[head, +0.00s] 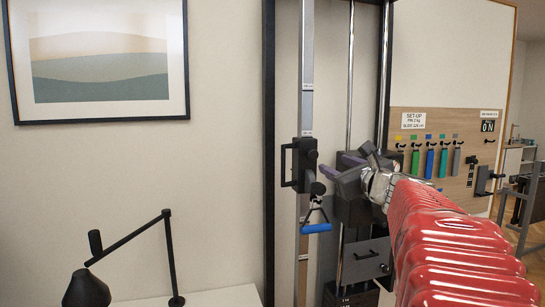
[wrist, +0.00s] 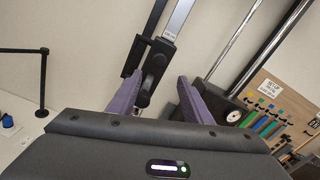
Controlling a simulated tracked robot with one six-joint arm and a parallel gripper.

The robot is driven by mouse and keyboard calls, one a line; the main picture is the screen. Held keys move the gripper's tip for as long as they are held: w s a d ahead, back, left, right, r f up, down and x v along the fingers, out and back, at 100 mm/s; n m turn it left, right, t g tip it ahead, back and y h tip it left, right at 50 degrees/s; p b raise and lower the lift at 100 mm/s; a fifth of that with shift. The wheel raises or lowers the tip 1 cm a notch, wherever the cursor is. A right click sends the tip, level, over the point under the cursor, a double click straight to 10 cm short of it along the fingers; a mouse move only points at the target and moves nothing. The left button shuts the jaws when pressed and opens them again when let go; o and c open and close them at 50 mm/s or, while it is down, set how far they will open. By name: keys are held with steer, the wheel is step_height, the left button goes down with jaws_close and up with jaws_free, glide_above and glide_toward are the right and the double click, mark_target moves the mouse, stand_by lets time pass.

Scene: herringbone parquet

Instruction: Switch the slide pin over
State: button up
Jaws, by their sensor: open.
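The black slide carriage (head: 304,165) sits on a grey upright rail (head: 306,75), with a side handle at its left. A round black knob (head: 317,188), which looks like the slide pin, sticks out at its lower right. My gripper (head: 338,166) is open and empty, its purple fingers just right of the carriage in the head view. In the wrist view the fingers (wrist: 158,85) stand apart. The carriage (wrist: 150,62) shows between and beyond the fingertips, nearer the left one, which covers part of it. I cannot tell whether a finger touches it.
A blue handle (head: 316,229) hangs below the carriage. A dark block (head: 355,205) and bright guide rods (head: 350,75) stand just right. A board with coloured straps (head: 430,155) is further right. A black lamp (head: 88,288) stands at lower left.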

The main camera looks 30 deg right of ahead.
mark_target(314, 155)
steer(key=x, duration=1.3)
steer(key=shift+w+f, duration=0.1)
steer(key=shift+w, duration=0.2)
steer(key=shift+c, duration=0.3)
jaws_close()
